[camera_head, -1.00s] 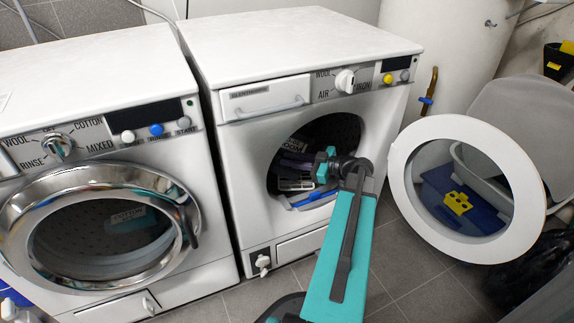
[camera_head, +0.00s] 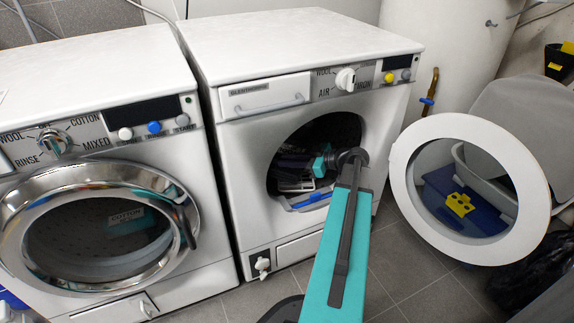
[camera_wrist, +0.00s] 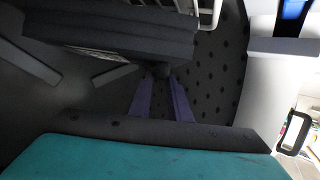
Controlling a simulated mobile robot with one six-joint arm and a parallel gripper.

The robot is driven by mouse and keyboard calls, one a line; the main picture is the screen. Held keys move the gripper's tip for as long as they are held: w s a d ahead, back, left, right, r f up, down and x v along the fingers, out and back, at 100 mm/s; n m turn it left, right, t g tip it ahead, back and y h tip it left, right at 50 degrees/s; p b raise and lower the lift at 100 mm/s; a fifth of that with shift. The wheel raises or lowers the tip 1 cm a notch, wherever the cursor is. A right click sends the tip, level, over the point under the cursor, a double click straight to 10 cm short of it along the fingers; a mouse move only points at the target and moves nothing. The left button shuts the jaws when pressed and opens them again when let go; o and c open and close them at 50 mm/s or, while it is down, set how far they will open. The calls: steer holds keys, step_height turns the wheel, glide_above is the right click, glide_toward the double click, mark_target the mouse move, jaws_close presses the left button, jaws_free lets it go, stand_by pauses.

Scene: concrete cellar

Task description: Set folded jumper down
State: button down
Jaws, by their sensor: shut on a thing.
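My gripper (camera_head: 320,166) reaches through the round opening of the right-hand machine (camera_head: 262,128) into its dark drum. In the wrist view, two purple strips that look like its fingers (camera_wrist: 162,80) run up to the lower edge of a dark grey-blue folded bundle, seemingly the folded jumper (camera_wrist: 120,30). My gripper is shut on it. The jumper shows thick stacked layers and a pale label strip. In the head view it is only a dark shape (camera_head: 291,160) left of my gripper, partly in shadow. Whether it touches the drum floor I cannot tell.
A white slatted rack (camera_head: 295,186) sits low inside the opening, with a blue piece (camera_head: 312,199) at the lip. The open round door (camera_head: 405,170) stands at right. The left washer (camera_head: 95,185) is closed. A blue container with a yellow piece (camera_head: 459,204) shows through the door.

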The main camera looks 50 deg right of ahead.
steer(key=shift+w+d+r+g, duration=0.1)
steer(key=shift+w+d+g, duration=0.05)
steer(key=shift+w+g, duration=0.3)
steer(key=shift+f+m+b, duration=0.3)
steer(key=shift+f+b, duration=0.45)
steer(key=shift+f, duration=0.05)
steer(key=c, duration=1.7)
jaws_free()
steer(key=shift+o, duration=0.2)
steer(key=shift+s, duration=0.1)
